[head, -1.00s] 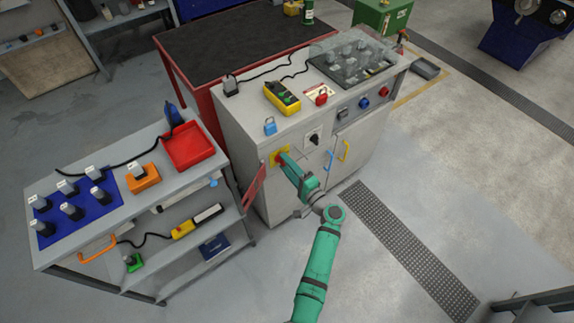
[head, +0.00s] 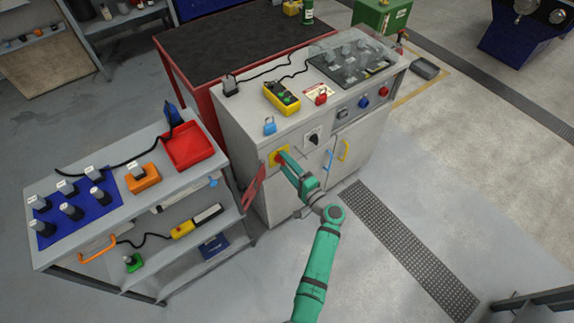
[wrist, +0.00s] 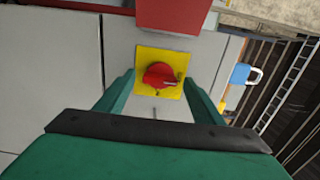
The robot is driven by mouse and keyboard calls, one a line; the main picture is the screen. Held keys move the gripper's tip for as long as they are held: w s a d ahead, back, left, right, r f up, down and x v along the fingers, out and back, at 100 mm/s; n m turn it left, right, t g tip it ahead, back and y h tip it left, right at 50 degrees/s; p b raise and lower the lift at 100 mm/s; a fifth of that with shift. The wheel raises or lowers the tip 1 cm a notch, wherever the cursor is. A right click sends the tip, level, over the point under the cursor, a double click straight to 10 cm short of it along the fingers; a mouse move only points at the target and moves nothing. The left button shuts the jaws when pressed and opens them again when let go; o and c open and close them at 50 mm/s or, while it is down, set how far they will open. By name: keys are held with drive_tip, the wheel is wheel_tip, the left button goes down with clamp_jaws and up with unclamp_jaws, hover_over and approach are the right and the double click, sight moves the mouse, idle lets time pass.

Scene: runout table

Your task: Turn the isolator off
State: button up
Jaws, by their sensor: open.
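The isolator is a red rotary knob (wrist: 160,75) on a square yellow plate (wrist: 146,58) on the cabinet front. In the head view the yellow plate (head: 272,160) is partly hidden behind my gripper (head: 281,158). In the wrist view my gripper (wrist: 159,80) is open, with one green finger on each side of the knob. The knob's handle points toward the right in the wrist view. I cannot tell whether the fingers touch the plate.
A black rotary switch (head: 313,140) on a pale plate sits right of the isolator. A red panel (head: 253,187) and grey cart (head: 150,211) are left.

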drive_tip(key=v, duration=1.1)
idle(0.3)
